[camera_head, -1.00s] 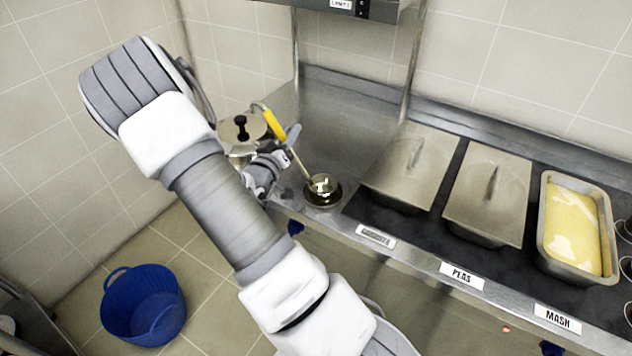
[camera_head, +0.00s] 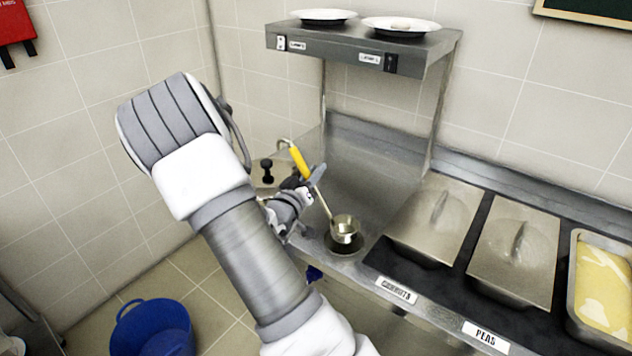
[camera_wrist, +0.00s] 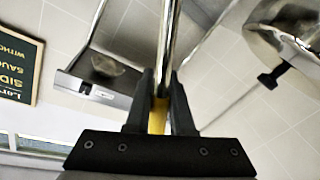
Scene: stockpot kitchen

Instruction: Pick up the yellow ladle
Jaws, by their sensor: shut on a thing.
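The yellow ladle (camera_head: 299,160) has a yellow grip with a hooked metal end, a thin metal shaft and a round metal bowl. It is tilted, with the grip up and left and the bowl at lower right. My gripper (camera_head: 314,182) is shut on it near the lower end of the yellow grip. In the wrist view, my gripper (camera_wrist: 160,95) has its two dark fingers on either side of the ladle's yellow grip (camera_wrist: 157,118). The bowl shows over a dark round holder (camera_head: 343,244) on the counter; I cannot tell whether they touch.
A pot lid's black knob (camera_head: 267,170) shows just left of my gripper. Lidded pans (camera_head: 432,220) and an open mash pan (camera_head: 603,290) lie to the right. A metal shelf (camera_head: 420,50) with plates stands above the counter. A blue tub (camera_head: 152,330) is on the floor.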

